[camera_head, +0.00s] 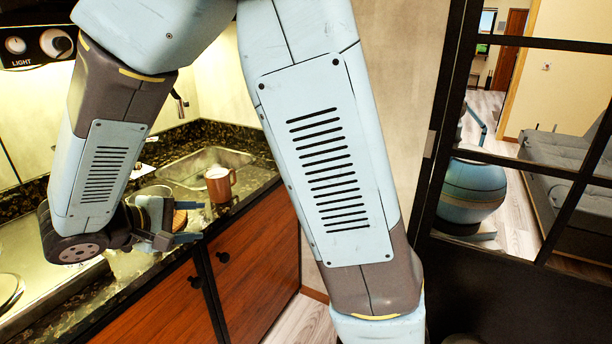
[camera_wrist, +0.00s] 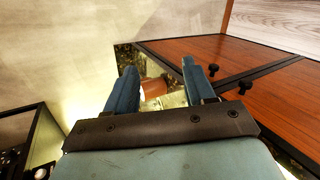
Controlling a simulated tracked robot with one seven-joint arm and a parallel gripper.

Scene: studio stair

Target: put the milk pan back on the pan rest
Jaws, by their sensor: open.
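My gripper (camera_head: 189,222) is open over the counter, its two fingers apart. It also shows in the wrist view (camera_wrist: 159,68), with nothing held between the fingers. A round metal rim (camera_head: 152,191), partly hidden behind my gripper, may be the milk pan; I cannot tell for sure. A small tan, round-edged thing (camera_head: 180,218) shows behind the fingers and may be the pan rest, but most of it is hidden. A brown mug-like vessel (camera_head: 220,185) with a pale top stands upright beyond the fingertips. In the wrist view a brown shape (camera_wrist: 153,88) shows between the fingers.
A sink (camera_head: 205,165) is set in the dark stone counter behind the brown vessel. Wooden cabinet doors (camera_head: 255,255) with dark knobs lie below the counter edge. A black-framed glass partition (camera_head: 450,150) stands to the right. The floor beyond is partly clear.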

